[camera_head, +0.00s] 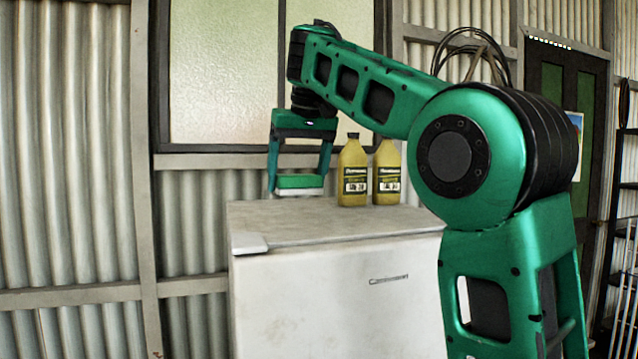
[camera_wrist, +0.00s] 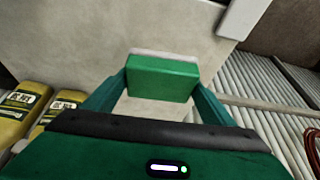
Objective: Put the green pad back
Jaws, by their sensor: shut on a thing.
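The green pad (camera_head: 299,181) is a small block, green above with a pale white layer beneath. My gripper (camera_head: 298,188) is shut on it, one finger at each end, above the left part of the white cabinet top (camera_head: 330,222). In the wrist view the pad (camera_wrist: 162,78) sits between the two green fingers of my gripper (camera_wrist: 160,85), its white edge on the far side. The head view does not clearly show whether the pad's underside touches the top or hangs just above it.
Two yellow bottles (camera_head: 354,172) with dark caps stand on the cabinet top, right of my gripper. A light grey piece (camera_head: 249,243) lies at the top's front left corner. A corrugated wall with a window (camera_head: 224,75) rises behind. The front middle of the top is clear.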

